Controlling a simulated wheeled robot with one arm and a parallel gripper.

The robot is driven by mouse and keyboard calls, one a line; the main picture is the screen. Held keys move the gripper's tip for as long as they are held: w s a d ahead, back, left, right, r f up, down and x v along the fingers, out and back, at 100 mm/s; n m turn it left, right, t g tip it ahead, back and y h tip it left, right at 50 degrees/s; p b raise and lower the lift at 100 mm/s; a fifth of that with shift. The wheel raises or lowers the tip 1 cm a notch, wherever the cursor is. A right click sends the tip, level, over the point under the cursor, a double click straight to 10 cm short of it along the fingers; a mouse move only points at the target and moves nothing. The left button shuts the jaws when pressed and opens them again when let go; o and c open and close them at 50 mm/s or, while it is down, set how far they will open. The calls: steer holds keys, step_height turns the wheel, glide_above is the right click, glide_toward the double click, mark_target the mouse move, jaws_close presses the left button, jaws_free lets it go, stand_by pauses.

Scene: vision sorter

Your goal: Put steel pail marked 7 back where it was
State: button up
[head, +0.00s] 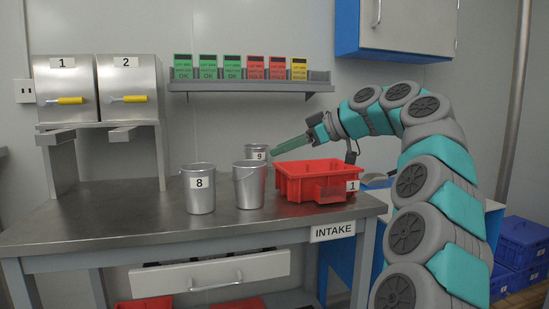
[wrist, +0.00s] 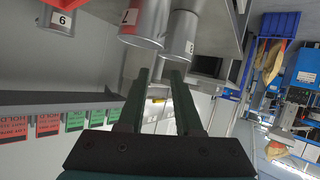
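Pail 7 (wrist: 145,20) shows a red-printed label in the upside-down wrist view, at the top beyond my fingertips. It matches the middle pail (head: 249,185) on the steel table (head: 120,228), whose head-facing side shows no label. Pail 8 (head: 200,190) stands left of it; pail 9 (head: 256,152) stands behind. In the wrist view pail 8 (wrist: 181,38) is right of pail 7, and pail 9 (wrist: 60,19) is upper left. My gripper (head: 276,151) is above the table, near pail 9 and the red crate. Its fingers (wrist: 159,74) are apart with nothing between them.
A red crate (head: 290,187) marked 1 stands at the table's right end, below my gripper. A wall shelf (head: 250,87) carries green, red and yellow cards. Two steel boxes (head: 125,85) marked 1 and 2 stand at the left. The table's front left is clear.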

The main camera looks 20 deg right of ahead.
steer(key=shift+s+d+r, duration=0.1)
steer(key=s+a+f+m+g+h, duration=0.35)
steer(key=s+a+f+g, duration=0.25)
steer(key=s+a+f, duration=1.05)
steer(key=s+d+f+m+g+h, duration=0.2)
steer(key=s+d+f+m+h, duration=0.1)
steer(key=s+f, duration=0.9)
steer(key=s+d+f+m+g+h, duration=0.2)
steer(key=s+d+f, duration=0.4)
steer(key=s+f, duration=0.6)
steer(key=s+m+h, duration=0.1)
steer(key=s+m, duration=0.1)
steer(key=s, duration=0.2)
steer(key=shift+g, duration=0.4)
